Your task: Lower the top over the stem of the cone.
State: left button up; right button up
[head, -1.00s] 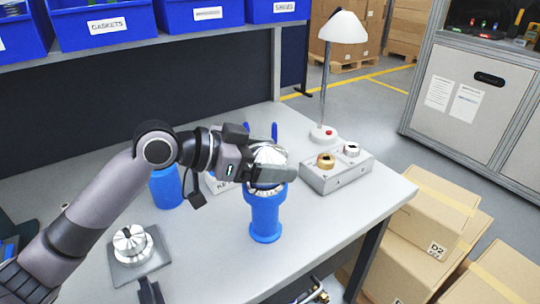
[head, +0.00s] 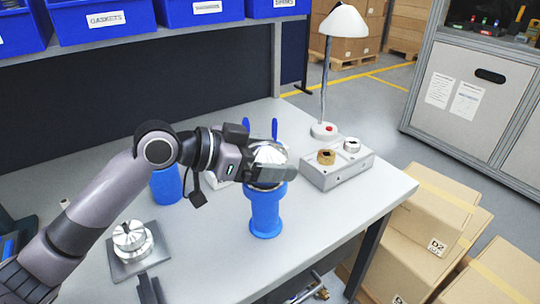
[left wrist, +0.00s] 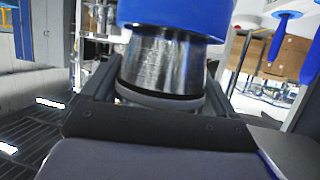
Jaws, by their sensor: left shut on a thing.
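My left gripper (head: 272,168) is shut on a shiny silver metal part (head: 270,154), which I take for the top. It is at the upper end of the blue stand (head: 265,215). In the left wrist view the silver part (left wrist: 165,62) sits between the fingers, against a blue body (left wrist: 175,12); I cannot tell whether it is seated or just touching. A stepped silver part (head: 131,238) with a slotted upper end stands on a grey square plate (head: 122,268) at the left. Whether it is the cone is unclear.
A blue cylinder (head: 165,184) stands behind my left arm. A grey box (head: 338,171) with brass and silver pieces on top is at the right, near a white lamp (head: 325,131). Blue bins (head: 105,22) line the shelf.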

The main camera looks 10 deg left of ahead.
pick_arm(q)
jog(key=o, duration=0.9)
jog(key=shift+f, duration=0.15)
jog(key=shift+o, duration=0.2)
jog(key=shift+a, duration=0.1)
jog(key=v, duration=0.7)
jog(key=shift+b, duration=0.45)
jog(key=shift+s, duration=0.1)
